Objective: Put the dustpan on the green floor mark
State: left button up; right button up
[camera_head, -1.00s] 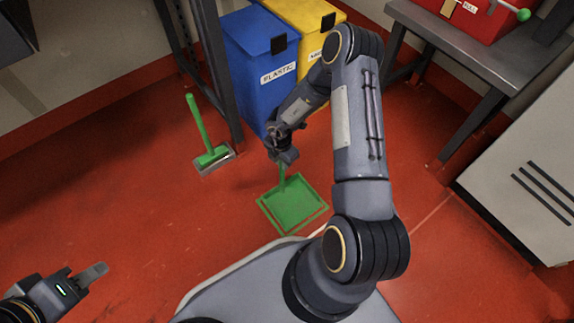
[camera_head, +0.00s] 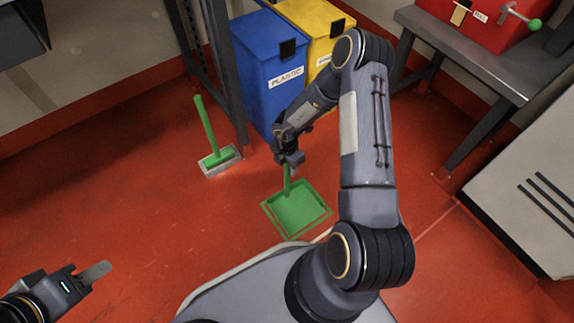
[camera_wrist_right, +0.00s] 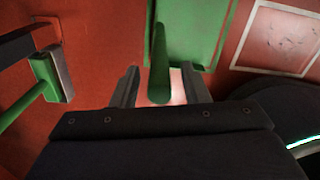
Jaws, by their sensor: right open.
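The green dustpan (camera_head: 303,215) lies flat on the red floor, its handle (camera_head: 287,181) standing up. A thin green outline, the floor mark (camera_head: 273,221), shows around the pan's edges, so the pan appears to sit within it. My right gripper (camera_head: 291,163) is at the top of the handle. In the right wrist view, the open right gripper (camera_wrist_right: 159,88) has one finger on each side of the handle end (camera_wrist_right: 159,94), with gaps visible; the pan (camera_wrist_right: 195,30) is beyond. My left gripper (camera_head: 97,272) is empty at the lower left; its opening is unclear.
A green-handled broom (camera_head: 219,158) stands beside a dark shelf post (camera_head: 222,80). A blue bin (camera_head: 272,75) and a yellow bin (camera_head: 318,30) stand behind the right gripper. A grey bench (camera_head: 470,50) is at the right. A white-framed floor square (camera_wrist_right: 285,70) lies beside the dustpan.

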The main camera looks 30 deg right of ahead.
notch_tip(320, 180, up, 11)
jog(key=p, duration=0.4)
jog(key=shift+p, duration=0.35)
jog(key=w+r+n+t, duration=0.4)
jog(key=r+n, duration=0.3)
jog(key=r, duration=0.4)
jog(key=w+r+n+t, duration=0.4)
jog(key=r+n, duration=0.3)
jog(key=r, duration=0.4)
jog(key=s+a+r+n+t+y, duration=0.2)
jog(key=s+a+r+n+y, duration=0.25)
jog(key=r+n, duration=0.6)
jog(key=s+a+r+n+g+y, duration=0.1)
jog(key=s+a+r+n, duration=0.1)
jog(key=s+n, duration=0.4)
jog(key=s+a+r+n, duration=0.1)
jog(key=s+a+n, duration=0.2)
jog(key=s+n, duration=0.25)
jog(key=s+d+f+n+g+h, duration=0.1)
jog(key=s+f+n+g, duration=0.1)
jog(key=s+n, duration=0.5)
jog(key=s+d+f+n+g+h, duration=0.1)
jog(key=s+f+n, duration=0.2)
jog(key=s+n, duration=0.35)
notch_tip(320, 180, up, 33)
jog(key=p, duration=3.3)
jog(key=shift+s+r, duration=0.2)
jog(key=shift+s, duration=0.15)
